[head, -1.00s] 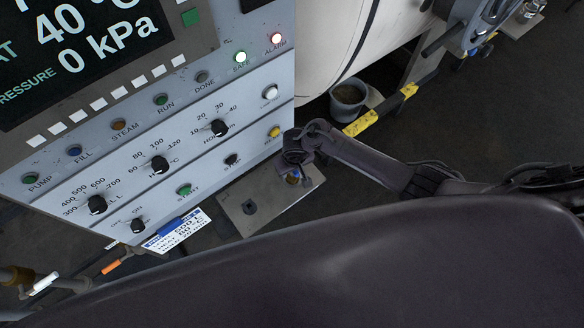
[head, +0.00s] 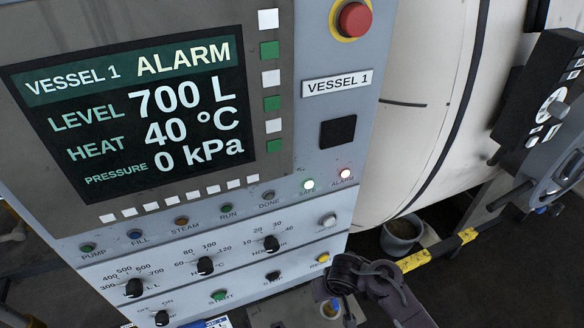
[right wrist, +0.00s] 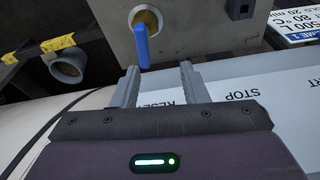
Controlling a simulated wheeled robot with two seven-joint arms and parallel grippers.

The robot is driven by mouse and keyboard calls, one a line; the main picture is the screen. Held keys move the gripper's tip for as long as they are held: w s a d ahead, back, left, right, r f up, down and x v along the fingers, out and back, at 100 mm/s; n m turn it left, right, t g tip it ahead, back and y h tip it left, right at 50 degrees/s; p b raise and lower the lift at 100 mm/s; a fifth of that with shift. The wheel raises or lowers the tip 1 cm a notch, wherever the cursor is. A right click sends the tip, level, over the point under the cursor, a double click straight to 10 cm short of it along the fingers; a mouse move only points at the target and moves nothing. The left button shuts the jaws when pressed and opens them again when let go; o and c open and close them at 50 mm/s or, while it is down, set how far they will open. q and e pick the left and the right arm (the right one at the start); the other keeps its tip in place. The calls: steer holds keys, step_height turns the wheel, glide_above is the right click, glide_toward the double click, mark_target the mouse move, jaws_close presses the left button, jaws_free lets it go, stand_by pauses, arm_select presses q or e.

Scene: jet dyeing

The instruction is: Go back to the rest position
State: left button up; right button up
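The grey control panel (head: 250,215) fills the left and middle of the head view. Its screen (head: 130,110) reads ALARM, 700 L, 40 °C and 0 kPa. My left gripper is out of view.
A metal plate (right wrist: 185,30) below the panel carries a blue handle (right wrist: 142,45) in a brass-coloured round fitting. A grey bucket (head: 402,234) stands on the floor beside a yellow-black bar (head: 440,248). The white vessel (head: 425,120) is right of the panel. A red emergency button (head: 354,20) sits high on the panel.

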steer(key=s+d+r+t, duration=0.1)
steer(key=s+d+r, duration=0.3)
steer(key=s+r, duration=0.3)
steer(key=s+d+r, duration=0.4)
steer(key=s+r, duration=0.2)
steer(key=r, duration=0.4)
step_height(320, 180, down, 40)
steer(key=s+g+b, duration=0.1)
steer(key=s+b, duration=0.1)
steer(key=b, duration=0.6)
steer(key=s+d+f+b, duration=0.2)
steer(key=s+f+b, duration=0.1)
steer(key=s+f, duration=0.6)
steer(key=s+d+f+g+b, duration=0.1)
steer(key=s+f+b, duration=0.2)
steer(key=s+f, duration=0.7)
step_height(320, 180, down, 4)
steer(key=shift+d+r+g+h, duration=0.1)
steer(key=shift+d+g+h, duration=0.2)
steer(key=shift+d, duration=0.05)
